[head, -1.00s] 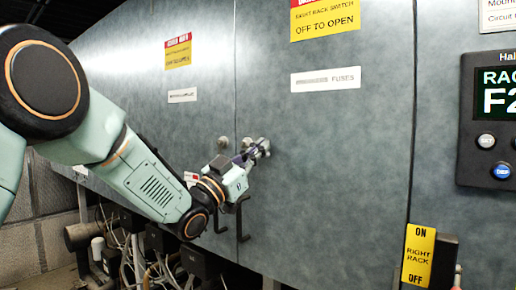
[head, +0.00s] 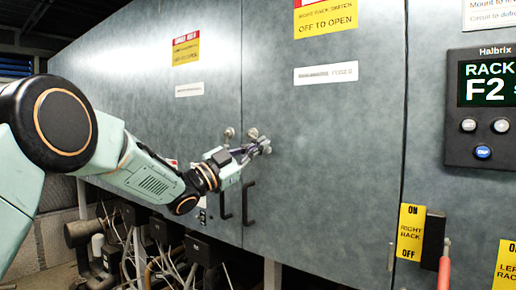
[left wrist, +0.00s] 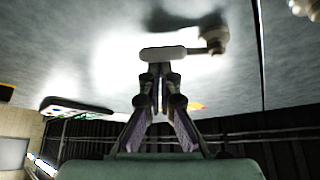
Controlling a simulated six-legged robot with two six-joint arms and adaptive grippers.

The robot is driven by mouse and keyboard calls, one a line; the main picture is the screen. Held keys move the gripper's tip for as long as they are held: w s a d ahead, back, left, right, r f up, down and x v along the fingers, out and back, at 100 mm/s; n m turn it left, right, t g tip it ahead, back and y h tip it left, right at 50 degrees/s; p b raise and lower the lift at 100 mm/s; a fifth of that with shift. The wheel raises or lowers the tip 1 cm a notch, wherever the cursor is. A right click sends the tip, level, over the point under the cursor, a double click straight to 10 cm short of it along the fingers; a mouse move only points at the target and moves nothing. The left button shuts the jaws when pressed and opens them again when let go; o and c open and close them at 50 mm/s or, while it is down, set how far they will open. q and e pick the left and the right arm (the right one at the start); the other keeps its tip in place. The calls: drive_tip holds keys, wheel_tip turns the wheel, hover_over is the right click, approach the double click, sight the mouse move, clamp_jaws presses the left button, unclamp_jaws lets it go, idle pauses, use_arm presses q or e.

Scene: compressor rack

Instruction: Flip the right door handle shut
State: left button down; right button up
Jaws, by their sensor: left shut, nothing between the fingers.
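The right door (head: 320,150) is a grey panel, and it lies flush with the left door. Its handle (head: 264,145) is a small metal latch near the seam. In the left wrist view the handle (left wrist: 165,53) is a pale bar, joined at its right end to a round pivot (left wrist: 215,38). My left gripper (head: 246,154) is shut and empty, at the handle's lower left. In the left wrist view its fingertips (left wrist: 160,68) meet the bar's lower edge in the picture; I cannot tell whether they touch. My right gripper is out of view.
A round metal knob (head: 228,133) sits on the left door (head: 120,95). A black pull bar (head: 248,203) hangs low on the right door. A black display panel (head: 480,108) and a switch with a red lever (head: 444,270) are at right. Cables and boxes fill the space below.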

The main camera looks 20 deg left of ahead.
use_arm(q)
drive_tip(key=m, duration=0.1)
drive_tip(key=f+m+g, duration=0.1)
drive_tip(key=shift+m, duration=0.4)
drive_tip(key=a+m+g, duration=0.1)
drive_tip(key=m, duration=0.1)
drive_tip(key=w+a+f+m+g+p, duration=0.1)
drive_tip(key=m+g, duration=0.1)
drive_tip(key=m, duration=0.1)
drive_tip(key=a+f+m+g, duration=0.1)
drive_tip(key=m, duration=0.2)
drive_tip(key=shift+w+p, duration=0.3)
drive_tip(key=shift+w, duration=0.05)
drive_tip(key=shift+w+a+f+g+y+p, duration=0.2)
drive_tip(key=shift+a+g+y+p, duration=0.15)
drive_tip(key=shift+a, duration=0.2)
drive_tip(key=shift+d, duration=0.2)
